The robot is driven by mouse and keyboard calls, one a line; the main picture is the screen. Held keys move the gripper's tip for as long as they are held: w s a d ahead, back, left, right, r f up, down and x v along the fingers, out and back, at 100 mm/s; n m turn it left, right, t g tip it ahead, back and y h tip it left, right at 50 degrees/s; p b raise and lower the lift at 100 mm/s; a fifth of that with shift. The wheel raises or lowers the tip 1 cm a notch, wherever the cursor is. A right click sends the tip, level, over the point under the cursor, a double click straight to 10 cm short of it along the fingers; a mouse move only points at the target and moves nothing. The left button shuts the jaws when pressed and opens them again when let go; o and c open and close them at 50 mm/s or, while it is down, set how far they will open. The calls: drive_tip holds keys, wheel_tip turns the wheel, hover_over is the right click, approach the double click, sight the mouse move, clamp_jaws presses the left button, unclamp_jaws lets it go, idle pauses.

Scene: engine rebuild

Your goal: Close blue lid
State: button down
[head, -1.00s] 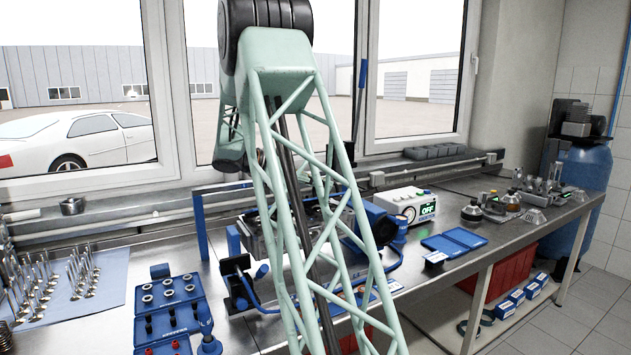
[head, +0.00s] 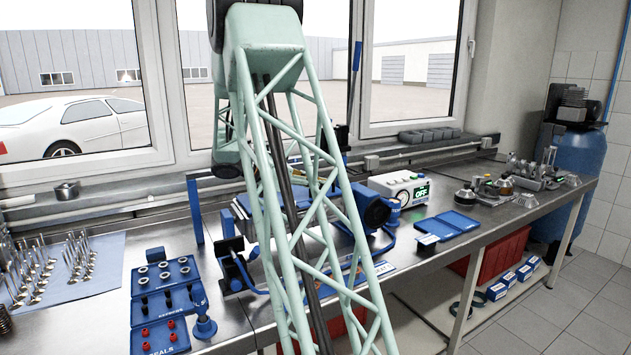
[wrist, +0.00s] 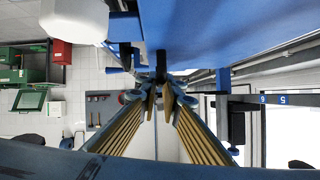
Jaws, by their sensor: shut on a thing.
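In the wrist view my gripper (wrist: 158,90) has its two ridged fingers converging at the edge of a large blue panel (wrist: 225,35), which appears to be the blue lid. A small dark piece at that edge sits between the fingertips. The exact contact is too small to tell. In the head view my green lattice arm covers the middle of the bench and my gripper does not show.
A blue tray of rings and seals (head: 140,308) lies at front left. Valves stand on a blue cloth (head: 100,277) beside it. A white instrument reading OFF (head: 390,184) and a flat blue case (head: 447,226) stand right of the arm. The window is close behind.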

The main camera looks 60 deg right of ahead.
drive_tip(key=shift+s+a+f, duration=0.1)
drive_tip(key=shift+s+f, duration=0.1)
drive_tip(key=shift+f, duration=0.4)
drive_tip(key=c, duration=3.1)
unclamp_jaws()
drive_tip(key=shift+w, duration=0.1)
drive_tip(key=shift+a+r, duration=0.2)
drive_tip(key=shift+v, duration=5.75)
